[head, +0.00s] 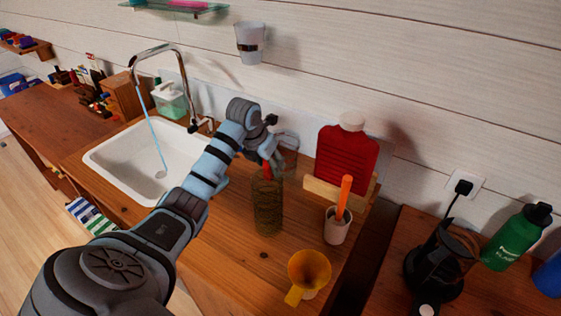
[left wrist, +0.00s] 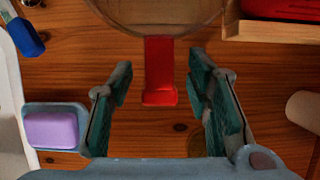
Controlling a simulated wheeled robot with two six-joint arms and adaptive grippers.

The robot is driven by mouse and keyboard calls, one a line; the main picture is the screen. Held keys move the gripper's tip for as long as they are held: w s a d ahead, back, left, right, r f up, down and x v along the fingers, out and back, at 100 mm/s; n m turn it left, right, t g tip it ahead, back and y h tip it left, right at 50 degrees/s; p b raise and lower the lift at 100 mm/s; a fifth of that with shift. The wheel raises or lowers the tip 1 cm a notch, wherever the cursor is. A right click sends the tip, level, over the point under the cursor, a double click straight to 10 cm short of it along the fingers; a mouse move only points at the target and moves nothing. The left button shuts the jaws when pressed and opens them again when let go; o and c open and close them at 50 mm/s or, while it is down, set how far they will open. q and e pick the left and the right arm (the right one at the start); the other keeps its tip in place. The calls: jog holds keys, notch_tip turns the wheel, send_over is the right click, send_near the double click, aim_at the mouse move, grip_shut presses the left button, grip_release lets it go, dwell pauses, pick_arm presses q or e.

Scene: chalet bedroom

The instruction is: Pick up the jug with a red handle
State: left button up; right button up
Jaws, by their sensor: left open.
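The jug is clear, with a red handle (left wrist: 159,72), and stands on the wooden counter. In the left wrist view its round clear body (left wrist: 185,12) is cut off by the top edge. In the head view the red handle (head: 267,172) shows just below my left gripper (head: 270,150), and the jug's body is mostly hidden or hard to make out. My left gripper is open in the left wrist view (left wrist: 162,88), one finger on each side of the handle with gaps on both sides. My right gripper is not in view.
A ribbed glass (head: 267,208) stands in front of the jug. A red bottle-shaped item (head: 347,155) in a wooden holder, a cup (head: 337,228) with an orange stick and a yellow funnel (head: 309,270) stand to the right. A sink (head: 120,160) lies left; purple soap (left wrist: 52,129) is nearby.

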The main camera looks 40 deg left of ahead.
pick_arm(q)
jog(key=shift+s, duration=0.1)
grip_shut()
jog(key=shift+r, duration=0.15)
